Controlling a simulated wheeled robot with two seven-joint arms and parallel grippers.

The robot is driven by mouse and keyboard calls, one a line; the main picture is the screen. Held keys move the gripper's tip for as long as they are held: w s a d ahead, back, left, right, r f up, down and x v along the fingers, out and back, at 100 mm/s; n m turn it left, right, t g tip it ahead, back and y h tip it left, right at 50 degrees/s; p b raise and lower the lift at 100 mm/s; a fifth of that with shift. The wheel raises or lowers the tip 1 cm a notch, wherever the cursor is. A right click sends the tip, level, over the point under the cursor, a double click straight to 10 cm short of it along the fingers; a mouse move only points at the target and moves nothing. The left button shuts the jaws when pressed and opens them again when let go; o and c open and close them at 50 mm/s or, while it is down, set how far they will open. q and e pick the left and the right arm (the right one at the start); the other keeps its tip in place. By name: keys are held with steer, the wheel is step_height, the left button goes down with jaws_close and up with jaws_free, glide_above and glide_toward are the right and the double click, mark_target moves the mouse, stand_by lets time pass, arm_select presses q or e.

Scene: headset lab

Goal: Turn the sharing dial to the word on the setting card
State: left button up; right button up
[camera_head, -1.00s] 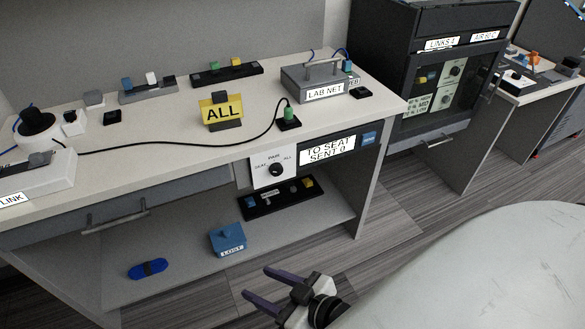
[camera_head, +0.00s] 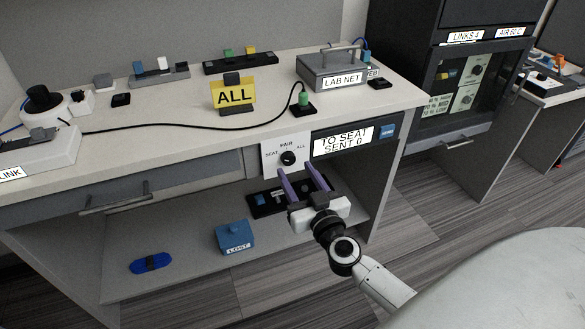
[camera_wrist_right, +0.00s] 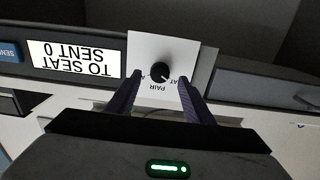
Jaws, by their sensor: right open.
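The setting card (camera_head: 234,95) is yellow and reads ALL; it stands on the bench top. The sharing dial (camera_head: 288,158) is a black knob on a white plate marked SEAT, PAIR and ALL, under the bench's front edge. In the right wrist view the dial (camera_wrist_right: 160,72) shows upside down; its small pale mark seems to face the SEAT side. The display (camera_head: 343,140) beside it reads TO SEAT SENT 0. My right gripper (camera_head: 297,171) is open and empty, its fingers pointing up at the plate just below the dial, apparently not touching the knob. My left gripper is out of view.
A blue button (camera_head: 387,131) sits right of the display. The lower shelf holds a dark tray of small blocks (camera_head: 268,206), a blue LOST box (camera_head: 235,236) and a blue strap-like item (camera_head: 151,263). A LAB NET box (camera_head: 322,72) and a black cable lie on the bench.

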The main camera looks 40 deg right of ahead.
mark_target(290, 162)
steer(key=shift+x, duration=1.25)
steer(key=shift+w+d, duration=0.1)
steer(key=shift+w, duration=0.4)
steer(key=c, duration=1)
steer(key=shift+c, duration=0.2)
